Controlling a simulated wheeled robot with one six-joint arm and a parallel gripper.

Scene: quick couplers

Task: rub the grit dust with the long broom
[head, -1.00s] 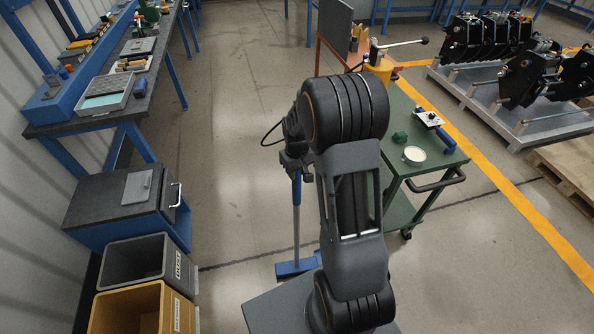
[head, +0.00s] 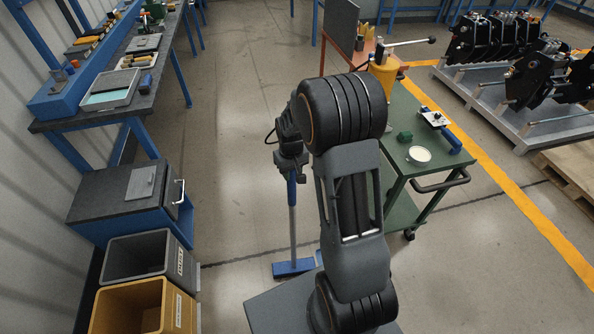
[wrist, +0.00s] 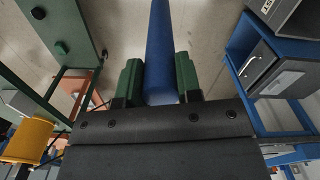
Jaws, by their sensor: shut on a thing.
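The long broom (head: 293,225) stands nearly upright, with a grey pole, a blue upper grip and a wide blue head (head: 294,268) at the floor. My gripper (head: 291,165) is shut on the blue grip near its top. In the wrist view the green fingers of my gripper (wrist: 159,85) press on both sides of the blue handle (wrist: 160,40). My own arm covers the floor right of the broom head. I cannot make out any grit dust on the floor in view.
A green cart (head: 400,135) with a white cup (head: 419,155) stands to the right. A grey bin (head: 150,264) and a yellow bin (head: 140,305) stand at the left, below a dark-topped blue cabinet (head: 120,195). The floor between is open.

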